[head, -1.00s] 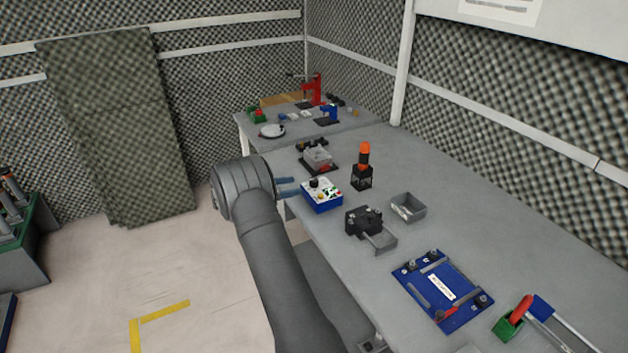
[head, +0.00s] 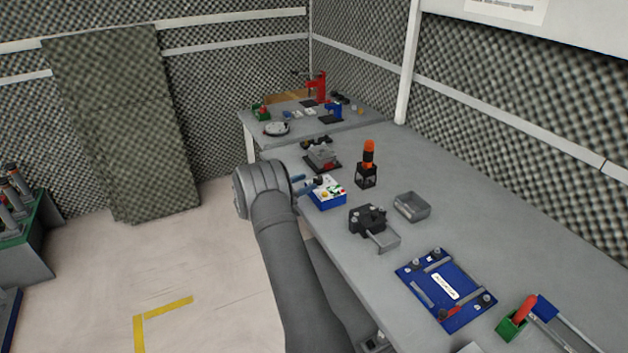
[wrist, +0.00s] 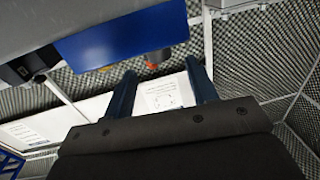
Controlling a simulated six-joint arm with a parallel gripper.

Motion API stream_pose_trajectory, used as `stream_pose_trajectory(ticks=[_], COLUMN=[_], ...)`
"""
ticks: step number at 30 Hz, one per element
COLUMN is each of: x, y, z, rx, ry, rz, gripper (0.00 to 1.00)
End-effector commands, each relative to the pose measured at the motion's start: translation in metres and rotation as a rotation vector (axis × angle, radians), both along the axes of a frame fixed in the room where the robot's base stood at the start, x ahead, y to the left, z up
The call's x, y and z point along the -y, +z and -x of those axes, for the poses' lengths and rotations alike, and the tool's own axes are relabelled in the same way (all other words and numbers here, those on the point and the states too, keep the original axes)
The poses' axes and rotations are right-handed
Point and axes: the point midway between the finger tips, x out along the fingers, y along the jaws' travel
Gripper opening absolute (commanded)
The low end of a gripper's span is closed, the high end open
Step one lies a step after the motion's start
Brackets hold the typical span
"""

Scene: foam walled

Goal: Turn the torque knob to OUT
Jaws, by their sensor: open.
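The blue control box (head: 328,197) with a white top stands near the left edge of the bench. Its top carries a black knob (head: 318,181) and small coloured controls; I cannot read any marking such as OUT or where the knob points. My gripper (head: 302,184) is open, at the left side of the box, with its fingers pointing at the box near knob height. I cannot tell whether they touch the knob. In the wrist view the box's blue side (wrist: 115,42) lies above the open fingers (wrist: 160,88), with nothing visible between their tips except background.
Behind the box stands a grey fixture (head: 321,157). A black clamp (head: 367,219) and a blue plate (head: 431,297) lie nearer. Free bench runs along the right.

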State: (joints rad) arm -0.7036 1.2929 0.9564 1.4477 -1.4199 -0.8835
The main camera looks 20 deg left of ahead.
Motion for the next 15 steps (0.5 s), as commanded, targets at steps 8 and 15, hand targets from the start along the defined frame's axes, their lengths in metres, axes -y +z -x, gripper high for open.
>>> stream_pose_trajectory(ticks=[8,15], x=[0.023,0.027], y=[0.0,0.0], z=[-0.029,-0.034], rx=[0.001,0.001], ry=[-0.001,0.001], rz=[-0.001,-0.001], gripper=[0.53,0.53])
